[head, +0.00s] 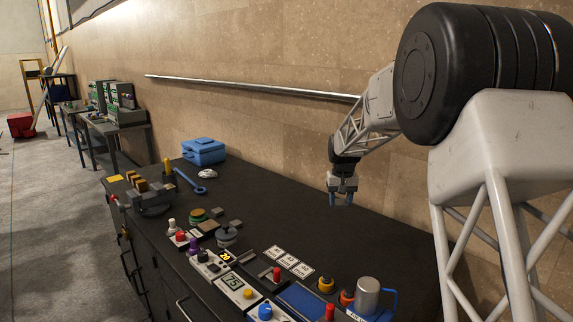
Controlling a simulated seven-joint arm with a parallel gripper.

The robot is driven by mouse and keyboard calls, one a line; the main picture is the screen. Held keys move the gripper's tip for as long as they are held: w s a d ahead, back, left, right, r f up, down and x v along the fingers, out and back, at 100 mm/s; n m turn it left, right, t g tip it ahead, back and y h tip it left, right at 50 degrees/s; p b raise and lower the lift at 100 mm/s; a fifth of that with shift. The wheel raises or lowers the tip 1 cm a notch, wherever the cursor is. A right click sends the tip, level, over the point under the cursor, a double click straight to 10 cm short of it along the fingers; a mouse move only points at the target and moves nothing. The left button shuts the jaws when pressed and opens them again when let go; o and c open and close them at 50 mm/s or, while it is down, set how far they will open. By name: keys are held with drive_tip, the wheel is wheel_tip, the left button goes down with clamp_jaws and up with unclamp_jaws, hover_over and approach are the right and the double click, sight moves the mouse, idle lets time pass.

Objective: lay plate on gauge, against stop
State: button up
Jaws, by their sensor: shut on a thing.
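My gripper (341,201) hangs above the back right of the dark bench, pointing down. Flat grey plates (236,224) lie on the bench to the left of my gripper, near a green-topped disc (198,215). A round grey piece with a knob (226,236) stands in front of them. I cannot make out the stop.
A blue case (204,151) and a blue wrench (190,182) lie at the far end, near a vise (150,199). A metal cup (367,296) and several coloured knobs crowd the near edge. The bench's back strip under my gripper is clear.

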drive_tip(key=shift+a, duration=0.1)
idle(0.3)
drive_tip(key=s+a+f+n, duration=0.2)
drive_tip(key=s+a+n, duration=0.2)
drive_tip(key=a, duration=0.9)
drive_tip(key=s+a+f+n, duration=0.2)
drive_tip(key=s+a+n, duration=0.3)
drive_tip(key=s+a, duration=0.4)
drive_tip(key=a, duration=0.5)
drive_tip(key=shift+a, duration=0.3)
drive_tip(key=shift+f, duration=0.2)
hover_over(256, 266)
drive_tip(key=shift+s+f, duration=0.1)
drive_tip(key=shift+f, duration=2.95)
drive_tip(key=shift+f, duration=1.85)
drive_tip(key=shift+f, duration=0.15)
